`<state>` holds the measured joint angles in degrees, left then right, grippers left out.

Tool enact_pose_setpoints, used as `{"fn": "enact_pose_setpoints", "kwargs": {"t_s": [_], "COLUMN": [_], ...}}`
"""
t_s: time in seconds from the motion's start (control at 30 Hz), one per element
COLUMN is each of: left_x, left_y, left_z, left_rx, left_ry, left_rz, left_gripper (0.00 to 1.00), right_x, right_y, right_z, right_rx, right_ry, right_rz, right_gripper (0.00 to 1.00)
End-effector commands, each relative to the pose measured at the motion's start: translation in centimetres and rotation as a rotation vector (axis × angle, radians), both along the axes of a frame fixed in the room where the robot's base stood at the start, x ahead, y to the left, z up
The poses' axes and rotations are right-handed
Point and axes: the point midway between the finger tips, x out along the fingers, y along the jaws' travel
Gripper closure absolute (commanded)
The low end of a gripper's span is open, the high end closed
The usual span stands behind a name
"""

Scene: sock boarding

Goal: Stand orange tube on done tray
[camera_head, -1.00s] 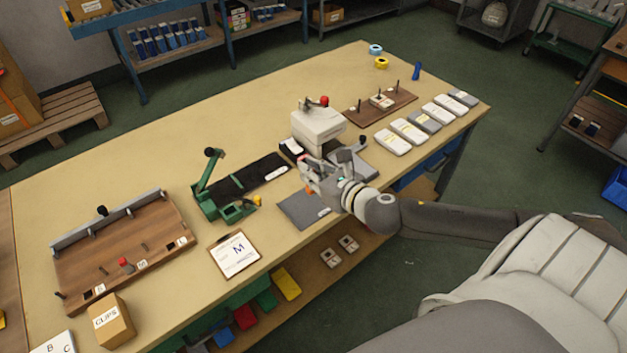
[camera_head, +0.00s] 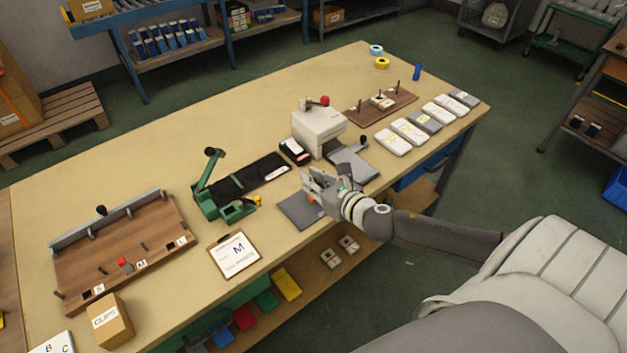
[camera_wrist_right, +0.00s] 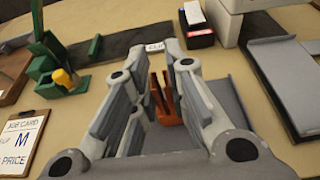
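The orange tube (camera_wrist_right: 165,100) shows between the fingers of my right gripper (camera_wrist_right: 163,80) in the right wrist view. It fills the narrow gap between the pads, so the gripper looks shut on it. Its lower end is over a dark grey flat tray (camera_head: 295,212); I cannot tell whether it touches the tray. In the head view my right gripper (camera_head: 314,186) is above this tray at the table's front edge, and the fingers mostly hide the tube. I cannot read a done mark on the tray. My left gripper is not in view.
A green clamp fixture (camera_head: 222,200) and black mat (camera_head: 255,178) lie left of the gripper. A white machine (camera_head: 318,133) and a second grey tray (camera_head: 352,165) stand behind and right. A clipboard (camera_head: 235,255) lies at the front. The table's left rear is clear.

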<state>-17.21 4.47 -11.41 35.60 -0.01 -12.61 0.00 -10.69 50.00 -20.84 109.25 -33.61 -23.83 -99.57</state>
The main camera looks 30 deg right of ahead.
Motion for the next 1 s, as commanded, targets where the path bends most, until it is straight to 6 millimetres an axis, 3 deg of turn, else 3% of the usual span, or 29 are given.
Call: {"fn": "enact_pose_setpoints", "kwargs": {"t_s": [0.13, 0.5, 1.0], "left_x": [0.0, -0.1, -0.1], "left_y": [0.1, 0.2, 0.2], "left_z": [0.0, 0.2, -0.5], "left_rx": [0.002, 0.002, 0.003], "left_ry": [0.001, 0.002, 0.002], "left_rz": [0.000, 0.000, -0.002], "left_gripper": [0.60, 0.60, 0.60], "right_x": [0.0, -0.1, -5.8], "right_y": [0.0, 0.0, -0.4], "right_z": [0.0, 0.4, 1.9], "right_rx": [0.000, 0.000, -0.001], "right_ry": [0.000, 0.000, 0.003], "right_rz": [0.000, 0.000, 0.002], "right_gripper": [0.66, 0.66, 0.66]}}
